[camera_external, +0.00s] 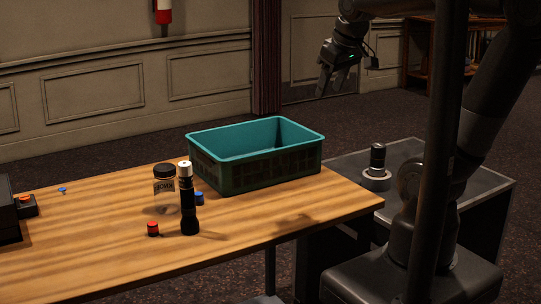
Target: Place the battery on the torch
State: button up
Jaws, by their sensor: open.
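A black torch (189,211) stands upright on the wooden table, its flared end down. A short pale piece with a light top (184,170) shows at its upper end; I cannot tell whether this is the battery or part of the torch. A dark cylinder (377,158) stands upright in or on a pale ring on the grey side table; I cannot tell whether it is a battery. My gripper (331,90) is open and appears empty. It is raised in the air at the upper right, apart from the torch and the cylinder.
A teal crate (255,170) stands at the table's back right. A dark-lidded jar (164,180) is close to the torch. A red piece (153,229) and a blue piece (199,198) lie nearby. Dark boxes (26,206) are at the left. The table's front is clear.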

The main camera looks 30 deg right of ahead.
jog(key=s+d+f+m+t, duration=0.1)
jog(key=s+d+f+m, duration=0.1)
jog(key=s+d+m, duration=0.1)
jog(key=shift+s+d, duration=0.7)
jog(key=shift+s, duration=0.3)
jog(key=shift+f, duration=0.1)
dwell(0.4)
